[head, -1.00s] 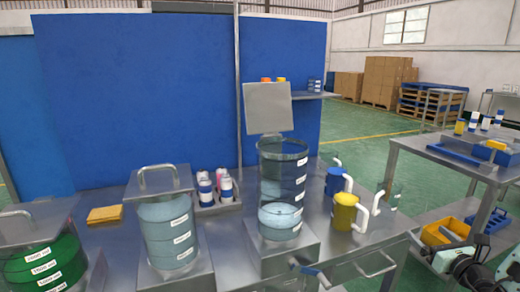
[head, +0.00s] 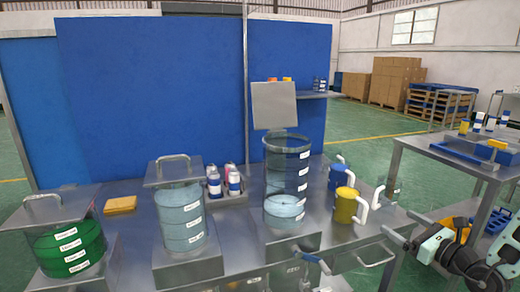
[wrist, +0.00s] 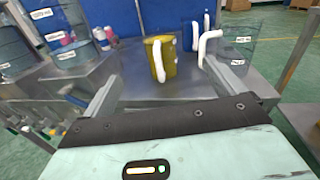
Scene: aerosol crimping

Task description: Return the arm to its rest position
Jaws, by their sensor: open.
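My gripper (wrist: 162,70) is open and empty in the wrist view, its two fingers spread wide. Beyond them stands a yellow jug (wrist: 163,58) with a white handle; it looks apart from the fingers. My arm (head: 432,245) shows at the lower right of the head view, beside the front right of the steel bench (head: 345,240). The yellow jug also shows there (head: 345,206), upright on the bench, left of my arm.
A blue jug (head: 338,177) and a clear jug (head: 391,184) stand near the yellow one. Left are a tall clear cylinder (head: 287,165), a light-blue vat (head: 181,215) and a green vat (head: 75,250). A second table (head: 450,160) stands right, with green floor between.

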